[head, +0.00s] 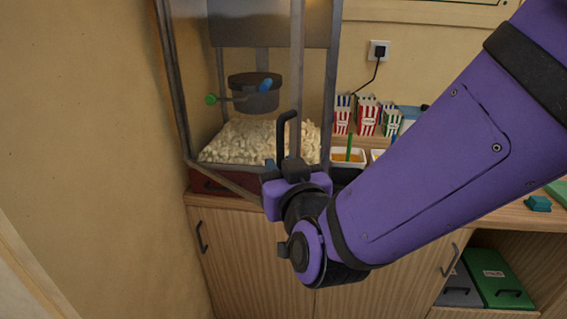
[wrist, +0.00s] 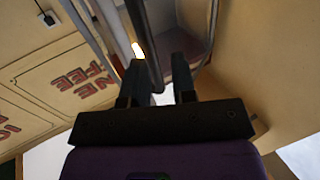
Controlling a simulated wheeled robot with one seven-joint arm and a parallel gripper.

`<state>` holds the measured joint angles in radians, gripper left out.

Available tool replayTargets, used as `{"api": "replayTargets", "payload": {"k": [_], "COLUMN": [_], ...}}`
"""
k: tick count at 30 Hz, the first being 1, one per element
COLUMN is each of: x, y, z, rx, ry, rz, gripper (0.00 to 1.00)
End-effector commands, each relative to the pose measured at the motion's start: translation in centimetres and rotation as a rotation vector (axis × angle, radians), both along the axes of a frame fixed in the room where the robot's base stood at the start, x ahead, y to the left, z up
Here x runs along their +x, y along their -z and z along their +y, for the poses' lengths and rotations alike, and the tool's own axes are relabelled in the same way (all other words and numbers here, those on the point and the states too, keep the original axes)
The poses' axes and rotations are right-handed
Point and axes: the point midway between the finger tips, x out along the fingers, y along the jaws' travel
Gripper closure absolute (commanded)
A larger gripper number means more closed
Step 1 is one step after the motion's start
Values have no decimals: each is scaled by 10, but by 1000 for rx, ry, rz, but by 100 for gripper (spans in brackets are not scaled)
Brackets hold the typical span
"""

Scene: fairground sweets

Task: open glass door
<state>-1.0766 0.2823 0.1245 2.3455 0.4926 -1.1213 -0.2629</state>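The popcorn machine stands on the counter at the left in the head view. Its glass door (head: 226,181) has a grey metal frame hinged at the left. The door's lower rail slants out past the red base, so it appears ajar. A black upright handle (head: 282,135) is near the door's free edge. My gripper (head: 294,168) is at the handle's lower part; its fingers are partly hidden by the wrist. In the wrist view, my gripper (wrist: 166,75) has its fingers apart, with the dark handle bar (wrist: 141,22) running between them, close to the left finger.
Popcorn (head: 250,142) and a dark kettle (head: 255,95) are inside the machine. Striped popcorn boxes (head: 367,117) and a sauce tray (head: 347,158) stand to the right, near my arm. A wall (head: 80,130) lies close on the left. Cupboards (head: 240,255) are below.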

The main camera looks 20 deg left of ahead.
Motion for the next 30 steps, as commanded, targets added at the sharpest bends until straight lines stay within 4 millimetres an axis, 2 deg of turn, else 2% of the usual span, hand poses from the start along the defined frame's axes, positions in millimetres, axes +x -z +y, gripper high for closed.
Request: {"api": "replayTargets", "payload": {"k": [30], "x": [-57], "y": [0], "z": [-21], "rx": [1], "ry": [0], "rz": [0], "gripper": [75]}}
